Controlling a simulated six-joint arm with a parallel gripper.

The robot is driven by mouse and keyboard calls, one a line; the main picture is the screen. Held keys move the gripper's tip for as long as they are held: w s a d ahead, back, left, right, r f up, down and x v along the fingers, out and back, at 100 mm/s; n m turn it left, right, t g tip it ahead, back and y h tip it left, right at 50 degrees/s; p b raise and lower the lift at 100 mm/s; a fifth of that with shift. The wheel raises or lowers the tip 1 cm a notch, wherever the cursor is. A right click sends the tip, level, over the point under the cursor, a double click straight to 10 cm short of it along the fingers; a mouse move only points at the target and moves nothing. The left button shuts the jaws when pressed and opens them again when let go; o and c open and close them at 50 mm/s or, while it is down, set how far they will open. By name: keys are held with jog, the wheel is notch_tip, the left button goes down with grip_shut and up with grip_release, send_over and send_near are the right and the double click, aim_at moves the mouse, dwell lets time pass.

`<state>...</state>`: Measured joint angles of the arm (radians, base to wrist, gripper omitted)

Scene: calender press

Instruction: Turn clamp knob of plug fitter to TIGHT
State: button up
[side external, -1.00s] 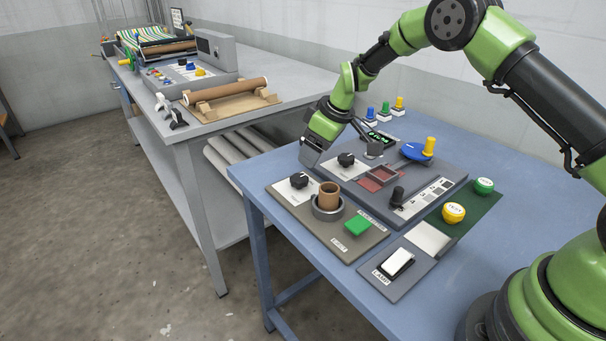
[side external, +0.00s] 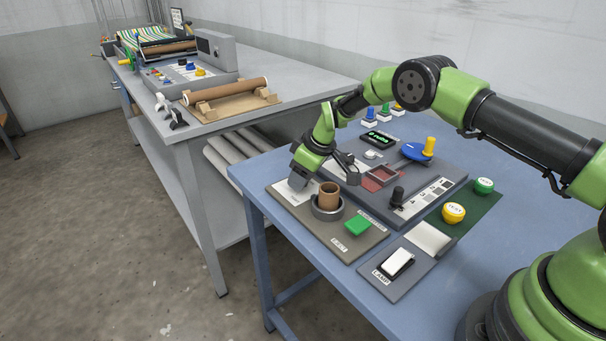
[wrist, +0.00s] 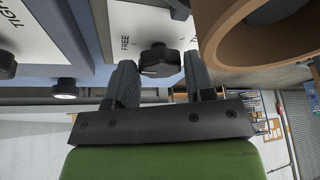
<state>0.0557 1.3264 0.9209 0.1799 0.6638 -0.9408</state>
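The plug fitter (side external: 352,256) is a brown-grey plate at the front left of the blue table. It carries a brown tube in a grey ring (side external: 327,212) and a green block. Its black clamp knob (wrist: 160,60) shows in the wrist view on a white label, with FREE to its left; its TIGHT mark is not readable there. My gripper (side external: 297,184) is low over this corner and hides the knob in the side view. In the wrist view my gripper (wrist: 161,72) is open, one fingertip on each side of the knob, with gaps visible. Contact is not visible.
The brown tube (wrist: 250,30) stands close to the right finger. At left in the wrist view is another panel with a black knob (wrist: 6,66) and a TIGHT label. A grey panel (side external: 440,180) with a blue lever (side external: 415,152) lies behind the fitter.

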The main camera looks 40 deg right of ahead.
jog(key=c, duration=0.4)
jog(key=shift+c, duration=0.2)
jog(key=shift+m, duration=0.4)
jog(key=m, duration=0.1)
jog(key=m+h, duration=0.1)
jog(key=m, duration=0.1)
jog(key=shift+s+a+h, duration=0.1)
jog(key=shift+a+h, duration=0.1)
jog(key=shift+h, duration=0.1)
jog(key=m+h, duration=0.1)
jog(key=m, duration=0.3)
jog(key=shift+a, duration=0.15)
jog(key=m+h, duration=0.1)
jog(key=m, duration=0.2)
jog(key=shift+a+m+h, duration=0.15)
jog(key=shift+m+h, duration=0.25)
jog(key=shift+w+a+m+g+h, duration=0.1)
jog(key=shift+m+g+h, duration=0.2)
jog(key=shift+m, duration=0.65)
jog(key=shift+w+m+g+h, duration=0.15)
jog(key=shift+m+g, duration=0.25)
jog(key=shift+m, duration=0.55)
jog(key=shift+s+f, duration=0.1)
